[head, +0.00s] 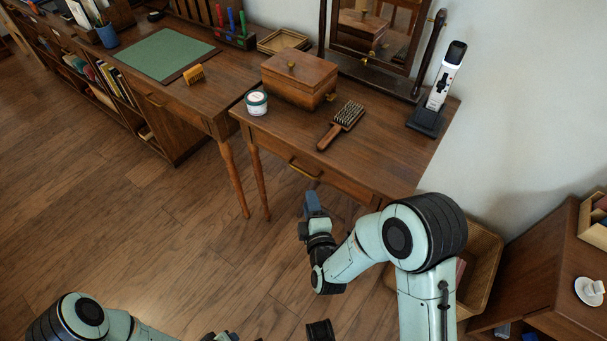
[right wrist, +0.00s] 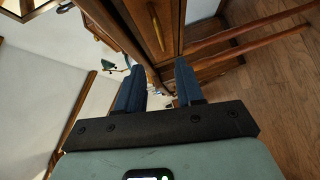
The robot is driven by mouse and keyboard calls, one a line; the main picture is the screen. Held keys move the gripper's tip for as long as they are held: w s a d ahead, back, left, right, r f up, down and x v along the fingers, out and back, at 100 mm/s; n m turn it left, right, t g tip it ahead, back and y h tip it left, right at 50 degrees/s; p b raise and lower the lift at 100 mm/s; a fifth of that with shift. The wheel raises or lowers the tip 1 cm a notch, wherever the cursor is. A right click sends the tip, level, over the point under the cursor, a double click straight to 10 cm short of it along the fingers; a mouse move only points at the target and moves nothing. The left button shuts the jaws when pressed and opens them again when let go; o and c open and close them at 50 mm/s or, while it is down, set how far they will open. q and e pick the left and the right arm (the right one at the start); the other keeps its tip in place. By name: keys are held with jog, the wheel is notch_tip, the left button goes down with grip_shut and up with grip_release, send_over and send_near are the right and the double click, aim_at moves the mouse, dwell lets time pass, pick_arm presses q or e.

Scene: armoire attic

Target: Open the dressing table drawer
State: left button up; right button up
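The dressing table (head: 395,150) stands against the wall, with a drawer (head: 338,184) in its front below the top. The drawer looks shut. A brass handle (head: 303,170) sits on the drawer front; it also shows in the right wrist view (right wrist: 157,27), beyond the fingertips. My right gripper (head: 312,200) is just in front of and below the handle, apart from it. In the right wrist view its two blue fingers (right wrist: 160,82) are spread with nothing between them. My left arm is at the bottom left; only dark parts show at the bottom edge, so its gripper's state is unclear.
On the dressing table are a wooden box (head: 298,82), a brush (head: 341,125), a white jar (head: 256,103), a mirror (head: 375,45) and a white device on a dark stand (head: 440,85). A desk (head: 175,95) adjoins at left. A wooden bin (head: 484,255) stands behind my right arm. Floor at left is clear.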

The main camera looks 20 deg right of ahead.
pick_arm(q)
jog(key=shift+g, duration=0.4)
jog(key=shift+s+a+f+b, duration=0.25)
jog(key=shift+f+b, duration=0.1)
jog(key=shift+f, duration=0.3)
jog(key=shift+s+a+f+b, duration=0.2)
jog(key=shift+s+f+b, duration=0.15)
jog(key=shift+f, duration=0.25)
jog(key=shift+s+a+f+b, duration=0.2)
jog(key=shift+f+b, duration=0.2)
jog(key=shift+f, duration=0.25)
pick_arm(e)
jog(key=w+d+f, duration=0.1)
jog(key=w+f, duration=0.1)
jog(key=w, duration=0.9)
jog(key=shift+w+d, duration=0.15)
jog(key=shift+r, duration=0.1)
grip_shut()
